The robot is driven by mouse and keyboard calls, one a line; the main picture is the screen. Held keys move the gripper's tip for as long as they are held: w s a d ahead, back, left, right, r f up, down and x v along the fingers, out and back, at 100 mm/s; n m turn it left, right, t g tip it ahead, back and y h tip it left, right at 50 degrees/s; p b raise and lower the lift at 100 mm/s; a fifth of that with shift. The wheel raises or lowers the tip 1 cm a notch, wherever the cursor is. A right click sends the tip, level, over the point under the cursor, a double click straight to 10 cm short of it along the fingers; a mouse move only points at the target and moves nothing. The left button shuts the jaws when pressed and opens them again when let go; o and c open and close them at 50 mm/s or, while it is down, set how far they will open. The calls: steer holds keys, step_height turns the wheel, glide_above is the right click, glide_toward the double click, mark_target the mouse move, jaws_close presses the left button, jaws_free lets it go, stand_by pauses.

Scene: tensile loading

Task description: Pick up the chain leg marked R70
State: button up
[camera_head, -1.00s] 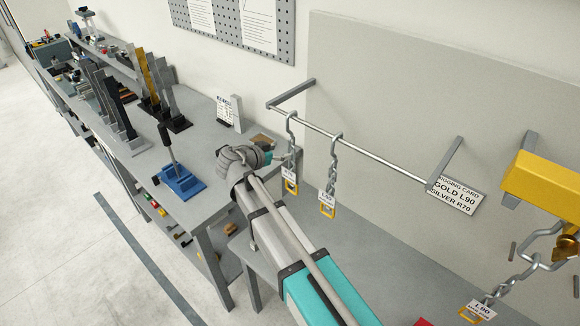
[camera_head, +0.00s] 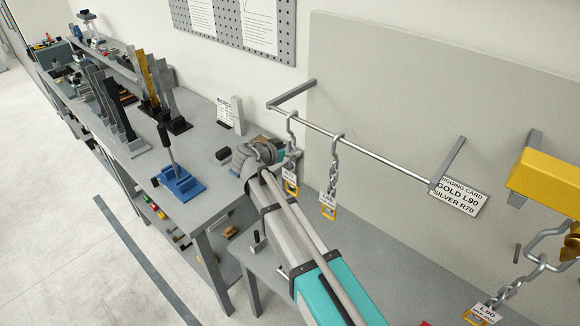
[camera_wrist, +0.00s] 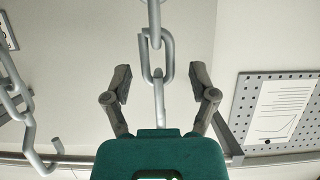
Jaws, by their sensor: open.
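Two grey chain legs hang from a wall rail in the head view, the left one (camera_head: 291,150) and the right one (camera_head: 335,165). Each has a white tag and a yellow end link. The tag (camera_head: 289,174) of the left leg is too small to read surely. My gripper (camera_wrist: 160,80) is open in the wrist view, with a chain link (camera_wrist: 157,58) between its spread fingers, apart from both. The other chain (camera_wrist: 18,100) shows at the left there. In the head view my gripper is at the left leg, its fingers mostly hidden.
A rigging card (camera_head: 459,194) reads GOLD L90, SILVER R70. A chain with an L90 tag (camera_head: 486,314) hangs from the yellow fixture (camera_head: 545,182) at right. The rail (camera_head: 370,155) runs above a grey bench. A cluttered workbench (camera_head: 205,140) stands at left.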

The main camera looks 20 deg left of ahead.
steer(key=shift+x, duration=0.8)
steer(key=shift+s, duration=0.1)
jaws_close()
